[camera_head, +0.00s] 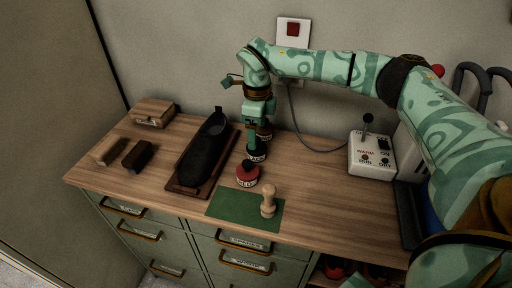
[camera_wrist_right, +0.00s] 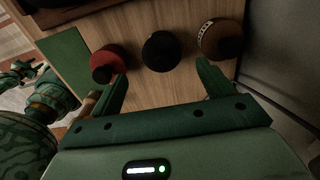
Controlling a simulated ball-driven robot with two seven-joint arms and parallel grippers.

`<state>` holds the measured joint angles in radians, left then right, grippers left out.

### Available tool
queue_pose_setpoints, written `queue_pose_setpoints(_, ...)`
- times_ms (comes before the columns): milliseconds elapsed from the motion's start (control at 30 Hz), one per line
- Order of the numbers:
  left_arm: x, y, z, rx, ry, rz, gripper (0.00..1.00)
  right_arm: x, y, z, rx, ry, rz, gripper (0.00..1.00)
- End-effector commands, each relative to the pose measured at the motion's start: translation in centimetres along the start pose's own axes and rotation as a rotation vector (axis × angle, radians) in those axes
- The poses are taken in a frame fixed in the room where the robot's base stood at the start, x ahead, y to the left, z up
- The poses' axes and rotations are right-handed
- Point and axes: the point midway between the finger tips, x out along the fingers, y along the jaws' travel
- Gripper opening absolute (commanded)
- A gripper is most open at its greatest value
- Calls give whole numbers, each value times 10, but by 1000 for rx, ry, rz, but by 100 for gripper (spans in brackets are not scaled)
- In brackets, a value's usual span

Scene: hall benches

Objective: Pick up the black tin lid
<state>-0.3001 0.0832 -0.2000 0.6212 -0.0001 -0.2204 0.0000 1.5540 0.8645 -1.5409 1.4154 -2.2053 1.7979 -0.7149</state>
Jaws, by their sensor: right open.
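The black tin (camera_head: 257,154) stands on the wooden bench top, just behind the red tin (camera_head: 247,174). Its dark lid with a knob shows in the right wrist view (camera_wrist_right: 161,50), between the red tin (camera_wrist_right: 106,63) and a brown tin (camera_wrist_right: 220,39). My right gripper (camera_head: 259,138) points down over the tins, its fingers apart and empty. In the wrist view the open fingers (camera_wrist_right: 161,82) lie to either side of the black tin's line, with the tin beyond their tips. Parts of my left arm show at that view's left edge; its jaws are unclear.
A wooden stamp-like handle (camera_head: 268,203) stands on a green mat (camera_head: 231,204). Two brushes (camera_head: 137,155) and a wooden box (camera_head: 153,113) are at left. A white switch box (camera_head: 371,158) stands at right.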

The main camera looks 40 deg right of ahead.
Motion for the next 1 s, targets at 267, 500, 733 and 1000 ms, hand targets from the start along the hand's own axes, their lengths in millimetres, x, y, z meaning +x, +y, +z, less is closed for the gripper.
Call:
queue_pose_setpoints(267,18,4,4,-3,-11,8,36,46,-3,2,-2,3,2,80)
queue_pose_setpoints(500,17,5,4,-3,-10,8,36,45,-3,2,-1,0,0,75)
queue_pose_setpoints(733,17,5,5,-3,-12,9,36,45,-3,2,-1,1,0,33)
queue_pose_setpoints(1000,16,5,4,-2,-12,8,36,42,-3,2,-1,0,0,32)
